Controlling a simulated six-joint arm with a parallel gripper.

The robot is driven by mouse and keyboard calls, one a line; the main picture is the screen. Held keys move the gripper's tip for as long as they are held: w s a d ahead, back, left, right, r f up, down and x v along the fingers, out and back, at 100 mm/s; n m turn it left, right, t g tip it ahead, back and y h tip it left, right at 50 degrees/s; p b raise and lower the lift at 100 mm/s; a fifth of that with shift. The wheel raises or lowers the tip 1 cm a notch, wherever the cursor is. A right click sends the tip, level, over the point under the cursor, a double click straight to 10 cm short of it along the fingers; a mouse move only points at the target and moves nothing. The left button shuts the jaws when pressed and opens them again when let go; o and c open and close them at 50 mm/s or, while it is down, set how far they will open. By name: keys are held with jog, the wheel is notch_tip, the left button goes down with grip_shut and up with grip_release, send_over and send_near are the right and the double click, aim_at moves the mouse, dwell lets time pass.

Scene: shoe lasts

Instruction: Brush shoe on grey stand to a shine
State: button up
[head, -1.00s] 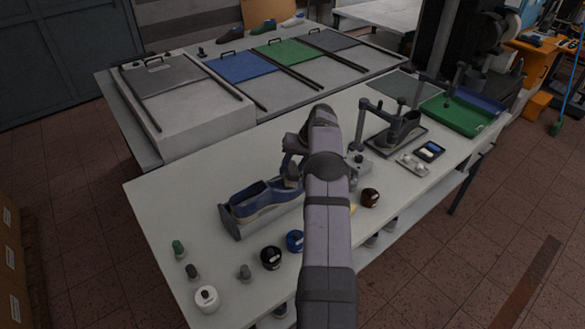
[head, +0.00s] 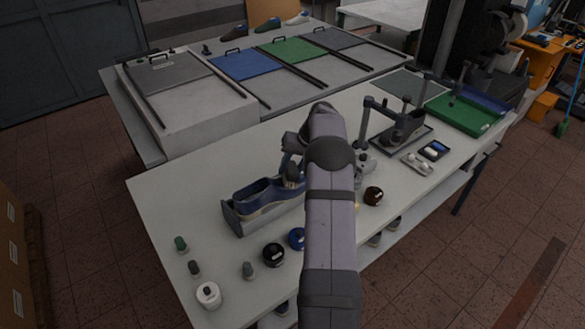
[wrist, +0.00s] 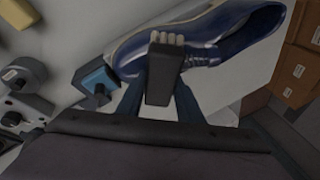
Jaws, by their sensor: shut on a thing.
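A glossy dark blue shoe with a pale sole edge (head: 257,193) sits on a low grey stand (head: 233,219) on the near table. It also shows in the wrist view (wrist: 225,28), at the top. My gripper (wrist: 158,103) is shut on a dark brush (wrist: 162,82) with pale bristles (wrist: 167,39). The bristle end overlaps the shoe's side near the laces; I cannot tell whether they touch. In the head view my gripper (head: 293,172) is at the shoe's right end, and my arm hides part of that end.
Polish jars, black (head: 273,254), blue (head: 297,239) and brown (head: 373,196), stand near the front edge. A white jar (head: 208,294) is at the near left. The table's left part is mostly clear.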

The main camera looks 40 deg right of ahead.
aim_at(281, 178)
jog(key=shift+a, duration=0.2)
jog(key=shift+s+a+r, duration=0.25)
jog(key=shift+a, duration=0.25)
jog(key=shift+a+r, duration=0.25)
jog(key=shift+a, duration=0.4)
jog(key=shift+b, duration=0.3)
jog(key=shift+a+r, duration=0.3)
jog(key=shift+a, duration=0.45)
jog(key=shift+a+r, duration=0.35)
jog(key=shift+a, duration=0.3)
jog(key=shift+w+d+f, duration=0.35)
jog(key=shift+d+f, duration=0.05)
jog(key=shift+d, duration=0.3)
jog(key=shift+d, duration=0.1)
